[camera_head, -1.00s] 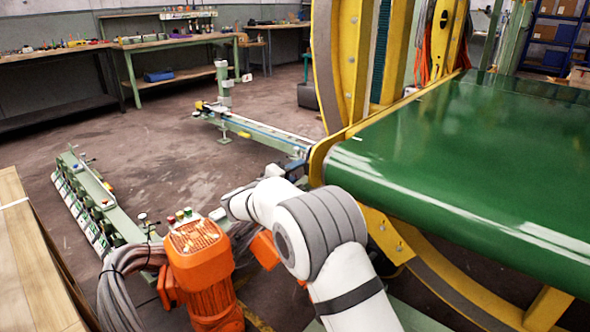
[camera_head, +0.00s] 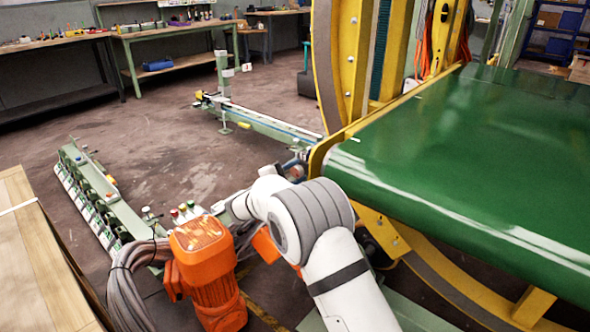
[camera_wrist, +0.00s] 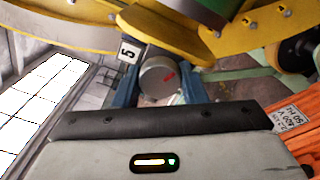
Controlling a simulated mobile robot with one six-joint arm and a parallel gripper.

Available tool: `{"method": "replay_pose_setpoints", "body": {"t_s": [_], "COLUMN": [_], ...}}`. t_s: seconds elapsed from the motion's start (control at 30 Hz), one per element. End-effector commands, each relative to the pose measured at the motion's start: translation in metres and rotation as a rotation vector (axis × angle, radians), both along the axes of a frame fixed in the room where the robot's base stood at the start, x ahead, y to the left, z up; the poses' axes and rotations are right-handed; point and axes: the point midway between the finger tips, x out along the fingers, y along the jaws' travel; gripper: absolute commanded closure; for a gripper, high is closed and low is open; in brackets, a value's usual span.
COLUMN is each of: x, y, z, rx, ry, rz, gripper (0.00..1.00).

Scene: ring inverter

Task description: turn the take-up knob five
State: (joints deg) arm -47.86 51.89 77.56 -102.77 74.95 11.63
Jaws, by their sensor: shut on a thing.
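In the wrist view, the grey round knob (camera_wrist: 157,76) has a red mark on its face, which points to the right and slightly down. A white label with a black 5 (camera_wrist: 129,51) stands just to its upper left. My gripper (camera_wrist: 161,82) has a blue finger on each side of the knob and is shut on it. In the head view, my white arm reaches toward the near corner of the yellow machine frame. The knob cannot be made out there.
A green conveyor belt (camera_head: 460,170) on a yellow frame (camera_head: 345,60) lies right of my arm. An orange motor (camera_head: 208,265) with grey cables stands close on the left. A low green rail (camera_head: 110,200) lies farther left; open floor (camera_head: 160,140) is behind it.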

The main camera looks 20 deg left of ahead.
Motion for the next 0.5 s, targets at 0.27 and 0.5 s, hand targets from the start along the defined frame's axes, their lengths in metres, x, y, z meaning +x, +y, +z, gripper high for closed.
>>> {"method": "replay_pose_setpoints", "body": {"t_s": [0.27,0.5], "x": [-0.0003,-0.0003], "y": [0.0017,0.0017], "z": [0.0007,0.0003], "rx": [-0.042,-0.045], "ry": [0.017,0.018], "rz": [0.005,0.005], "gripper": [0.85,0.85]}}
